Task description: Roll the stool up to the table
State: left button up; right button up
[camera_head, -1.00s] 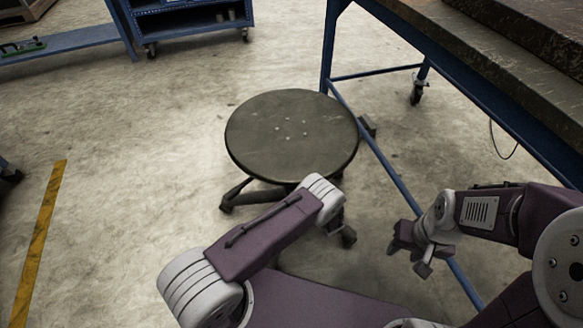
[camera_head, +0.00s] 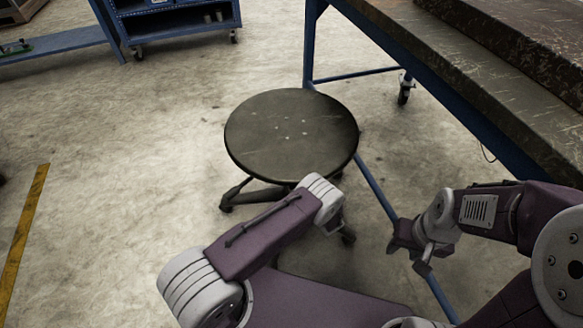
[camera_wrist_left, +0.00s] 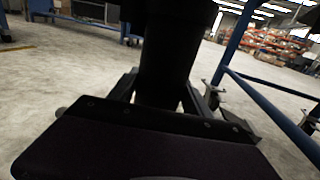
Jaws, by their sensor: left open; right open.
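The stool has a round dark seat (camera_head: 290,135) with several light spots and stands upright on a dark wheeled base. My left forearm reaches toward it and its gripper is hidden below the seat in the head view. In the left wrist view the stool's black column (camera_wrist_left: 168,55) stands close in front of my open left gripper (camera_wrist_left: 164,98), between its fingers; contact cannot be told. The table (camera_head: 480,75) has a worn dark top and a blue frame, to the right of the stool. My right gripper (camera_head: 408,257) is open and empty, right of the stool, near the table's lower rail.
A blue wheeled cart (camera_head: 175,20) stands at the back left, beside a blue bench (camera_head: 60,42). A yellow floor line (camera_head: 22,235) runs along the left. The concrete floor left of the stool is clear. The table's blue lower rail (camera_head: 378,188) passes close by the seat's right side.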

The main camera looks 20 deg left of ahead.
pick_arm(q)
jog(key=o, duration=0.3)
jog(key=shift+s+d+r, duration=0.1)
jog(key=shift+s+d, duration=0.1)
jog(key=p+v, duration=0.3)
jog(key=v, duration=0.5)
jog(key=shift+s+d, duration=0.15)
jog(key=shift+s, duration=0.05)
